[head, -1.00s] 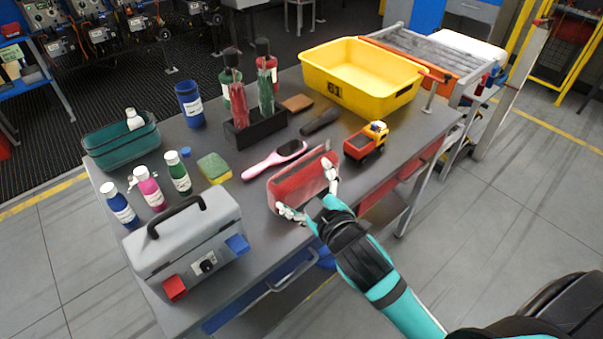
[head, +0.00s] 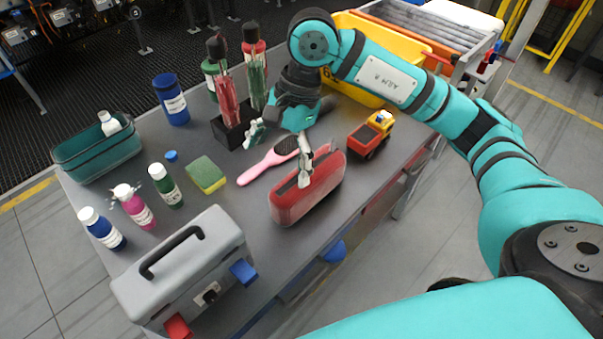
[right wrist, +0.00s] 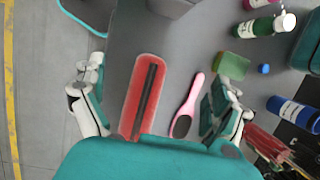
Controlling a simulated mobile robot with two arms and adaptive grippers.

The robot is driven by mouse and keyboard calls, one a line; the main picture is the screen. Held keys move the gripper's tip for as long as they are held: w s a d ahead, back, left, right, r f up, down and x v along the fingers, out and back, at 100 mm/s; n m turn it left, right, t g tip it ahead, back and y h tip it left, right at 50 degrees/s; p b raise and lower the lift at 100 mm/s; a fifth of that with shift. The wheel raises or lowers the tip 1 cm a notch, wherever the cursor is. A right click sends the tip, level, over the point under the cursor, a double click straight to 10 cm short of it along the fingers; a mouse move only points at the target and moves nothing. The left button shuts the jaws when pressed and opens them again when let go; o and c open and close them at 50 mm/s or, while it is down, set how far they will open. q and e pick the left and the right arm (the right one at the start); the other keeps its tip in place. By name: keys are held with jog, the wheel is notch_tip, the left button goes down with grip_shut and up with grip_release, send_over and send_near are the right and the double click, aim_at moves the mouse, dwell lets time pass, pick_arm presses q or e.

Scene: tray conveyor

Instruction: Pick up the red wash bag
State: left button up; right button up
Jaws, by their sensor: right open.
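The red wash bag (head: 312,192) stands near the table's front edge, with a dark strip along its top. In the right wrist view the bag (right wrist: 132,108) lies between my spread fingers, nearer the left one. My right gripper (head: 279,148) is open and empty, pointing down. In the head view one finger overlaps the bag, and the other is beyond the pink hairbrush near the black holder. I cannot tell whether the near finger touches the bag. My left gripper is not in view.
The pink hairbrush (head: 258,168) lies behind the bag, also between my fingers in the wrist view. A toy truck (head: 370,136) stands to the right. A grey toolbox (head: 185,265) is front left. A black holder (head: 233,132) with red and green bottles stands behind.

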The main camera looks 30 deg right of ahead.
jog(key=w+d+r+h, duration=0.15)
jog(key=d+h, duration=0.25)
jog(key=d, duration=0.4)
jog(key=shift+t, duration=0.3)
jog(key=f+p, duration=0.1)
jog(key=f, duration=0.2)
jog(key=f+p, duration=0.1)
jog(key=f, duration=0.3)
jog(key=f+p, duration=0.1)
jog(key=f, duration=0.2)
jog(key=shift+w+a+f, duration=0.15)
jog(key=shift+w+f, duration=0.2)
jog(key=shift+f, duration=0.6)
jog(key=shift+w+a+f+p, duration=0.1)
jog(key=shift+f+p, duration=0.2)
jog(key=shift+p, duration=0.1)
jog(key=f, duration=0.1)
jog(key=f+p, duration=0.1)
jog(key=f, duration=0.1)
jog(key=shift+w+f+p, duration=0.3)
jog(key=shift+p, duration=0.05)
jog(key=shift+f, duration=0.5)
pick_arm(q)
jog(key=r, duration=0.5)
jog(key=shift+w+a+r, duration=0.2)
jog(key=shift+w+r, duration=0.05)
pick_arm(e)
jog(key=shift+r, duration=0.1)
jog(key=c, duration=1.5)
